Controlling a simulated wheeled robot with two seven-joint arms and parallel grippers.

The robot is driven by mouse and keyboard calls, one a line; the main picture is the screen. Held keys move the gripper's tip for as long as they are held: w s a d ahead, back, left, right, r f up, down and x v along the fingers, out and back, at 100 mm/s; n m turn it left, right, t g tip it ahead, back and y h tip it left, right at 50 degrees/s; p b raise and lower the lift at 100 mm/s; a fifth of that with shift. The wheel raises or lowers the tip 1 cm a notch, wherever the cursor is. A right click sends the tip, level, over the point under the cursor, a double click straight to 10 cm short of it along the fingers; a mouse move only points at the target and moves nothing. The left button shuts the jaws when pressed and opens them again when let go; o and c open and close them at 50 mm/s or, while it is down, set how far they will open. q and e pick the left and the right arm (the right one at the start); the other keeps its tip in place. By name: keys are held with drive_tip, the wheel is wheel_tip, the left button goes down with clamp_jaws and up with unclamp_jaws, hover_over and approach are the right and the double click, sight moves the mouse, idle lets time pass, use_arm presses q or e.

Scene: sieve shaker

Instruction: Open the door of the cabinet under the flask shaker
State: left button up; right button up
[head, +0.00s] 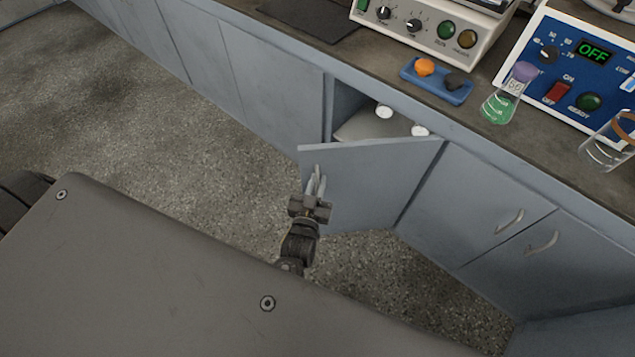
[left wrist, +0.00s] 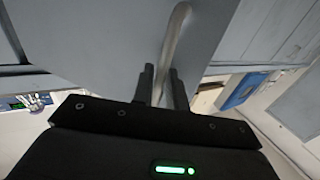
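The grey-blue cabinet door (head: 365,185) stands partly open, swung out from the cabinet on its right-hand side. Behind it the dark opening (head: 350,102) shows a shelf with white round items. My left gripper (head: 317,178) is at the door's outer face near its free edge. In the left wrist view the pale curved handle (left wrist: 174,45) runs down between the two dark fingers (left wrist: 162,88), which look closed around it. A control box with knobs (head: 428,28) stands on the counter above; I cannot tell whether it is the flask shaker. My right gripper is not in view.
On the counter are a blue tray (head: 437,88), a flask of green liquid (head: 502,100), a glass beaker (head: 605,148) and a blue control panel (head: 570,75). Closed doors with handles (head: 510,222) lie to the right. The floor (head: 215,160) left of the door is clear.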

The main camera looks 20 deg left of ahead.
use_arm(q)
drive_tip(key=shift+s, duration=0.1)
drive_tip(key=s+d, duration=0.1)
drive_tip(key=s, duration=0.6)
drive_tip(key=shift+d, duration=0.15)
drive_tip(key=shift+s, duration=0.1)
